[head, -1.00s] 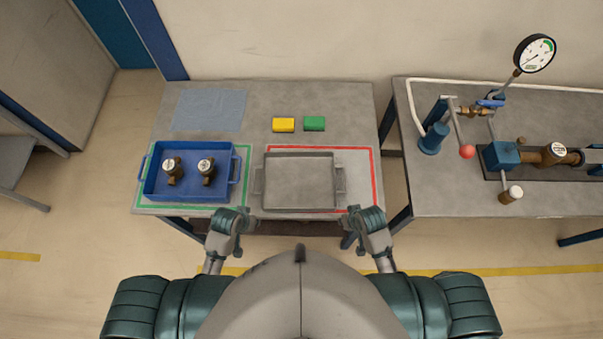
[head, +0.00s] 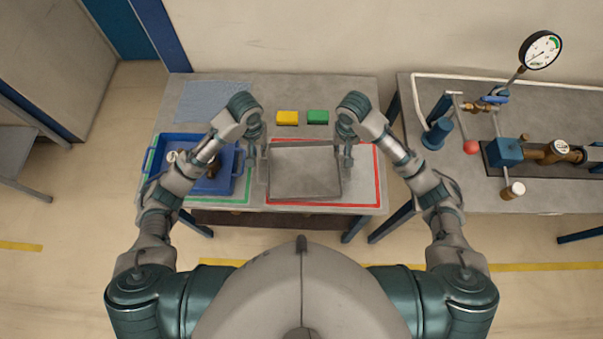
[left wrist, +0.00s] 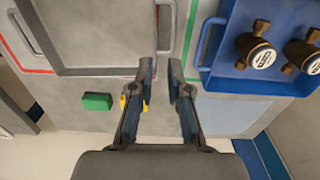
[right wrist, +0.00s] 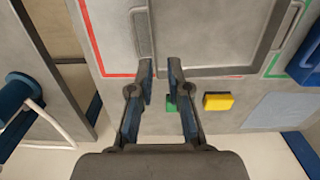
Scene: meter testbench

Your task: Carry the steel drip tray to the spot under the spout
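The grey steel drip tray (head: 304,172) lies flat and empty inside the red outline on the left table. It also shows in the left wrist view (left wrist: 95,35) and the right wrist view (right wrist: 210,30). My left gripper (head: 259,158) is at its left handle; in the left wrist view the fingers (left wrist: 163,82) are apart, with the handle (left wrist: 166,28) just ahead of the gap. My right gripper (head: 346,158) is at the right handle; in the right wrist view its fingers (right wrist: 160,75) are apart near the handle (right wrist: 142,33). I cannot clearly make out a spout.
A blue bin (head: 240,172) with brass meters stands left of the tray in the green outline. Yellow (head: 288,118) and green (head: 318,117) blocks lie behind the tray. A second bench (head: 450,195) with a gauge and piping stands right, across a gap.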

